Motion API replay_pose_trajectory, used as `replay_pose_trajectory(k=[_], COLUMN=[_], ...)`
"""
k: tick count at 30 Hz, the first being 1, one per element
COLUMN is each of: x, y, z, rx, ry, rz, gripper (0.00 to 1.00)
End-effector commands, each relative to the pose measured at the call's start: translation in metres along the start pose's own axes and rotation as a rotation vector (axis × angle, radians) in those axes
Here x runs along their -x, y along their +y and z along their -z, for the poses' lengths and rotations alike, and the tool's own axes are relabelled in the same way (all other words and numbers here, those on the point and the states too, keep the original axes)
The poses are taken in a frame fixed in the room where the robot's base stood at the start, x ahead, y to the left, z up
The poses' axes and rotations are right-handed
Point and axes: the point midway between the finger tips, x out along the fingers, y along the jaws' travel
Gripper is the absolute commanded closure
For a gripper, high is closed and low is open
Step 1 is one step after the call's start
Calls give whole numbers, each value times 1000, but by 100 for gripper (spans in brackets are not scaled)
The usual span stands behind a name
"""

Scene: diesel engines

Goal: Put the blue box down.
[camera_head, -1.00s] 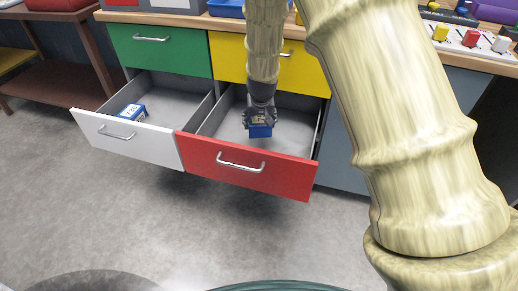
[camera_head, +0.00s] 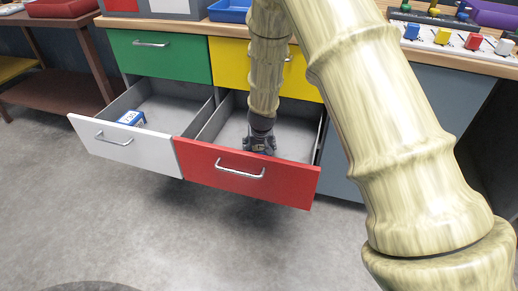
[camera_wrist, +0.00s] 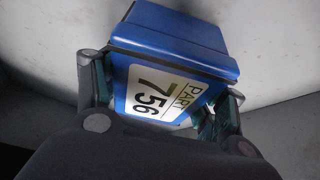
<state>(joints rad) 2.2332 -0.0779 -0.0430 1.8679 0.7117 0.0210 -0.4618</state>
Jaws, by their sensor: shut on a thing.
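The blue box (camera_wrist: 180,40) has a white label reading "PART 756" and fills the middle of the wrist view. My gripper (camera_wrist: 160,100) is shut on it, with a finger on each side of the labelled part. In the head view my gripper (camera_head: 259,143) is down inside the open red drawer (camera_head: 205,165), near its front panel. There the box is mostly hidden by the gripper and the drawer front. I cannot tell whether the box touches the drawer floor.
The open white drawer (camera_head: 120,148) on the left holds another blue box (camera_head: 131,118) with a white label. Closed green (camera_head: 160,57) and yellow (camera_head: 230,62) drawers are above. The red drawer's floor (camera_head: 232,128) is bare left of my gripper.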

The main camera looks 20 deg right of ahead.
Motion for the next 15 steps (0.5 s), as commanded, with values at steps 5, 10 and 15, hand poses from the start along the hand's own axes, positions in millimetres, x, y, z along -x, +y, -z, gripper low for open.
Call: replay_pose_trajectory(k=[5, 10, 15], x=[1, -1, -1], y=[0, 0, 0], z=[1, 0, 0], rx=[0, 0, 0], ry=[1, 0, 0], rz=[0, 0, 0], gripper=[69, 18, 7])
